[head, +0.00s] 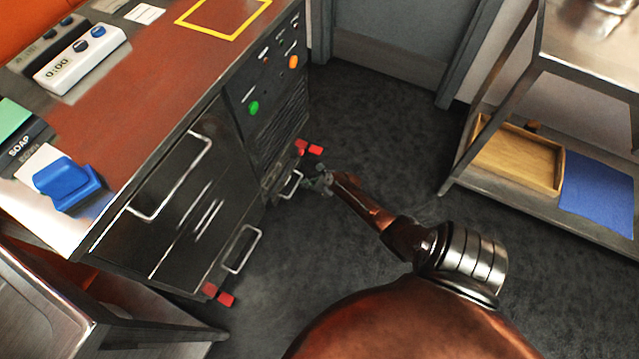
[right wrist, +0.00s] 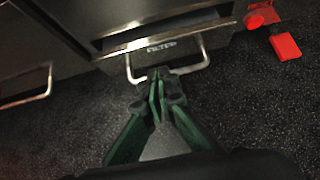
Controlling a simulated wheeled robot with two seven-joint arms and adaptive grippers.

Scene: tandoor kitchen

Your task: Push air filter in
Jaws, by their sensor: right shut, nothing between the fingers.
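The air filter (right wrist: 185,48), labelled FILTER, sits low in the dark cabinet front with a pale metal handle (right wrist: 198,65). In the head view the filter's handle (head: 290,185) shows near the floor, at the cabinet's lower right. The filter's front seems to stand out a little below a metal-edged slot. My right gripper (head: 322,182) is shut and empty, in front of the handle. In the right wrist view its fingertips (right wrist: 160,73) overlap the handle's lower bar; I cannot tell if they touch. My left gripper is not in view.
Red foot pieces (head: 309,147) stick out near the filter, and another red piece (head: 219,294) is at the cabinet's near corner. A drawer handle (head: 242,250) is to the left. A metal shelf (head: 510,198) stands at the right. The dark floor between is clear.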

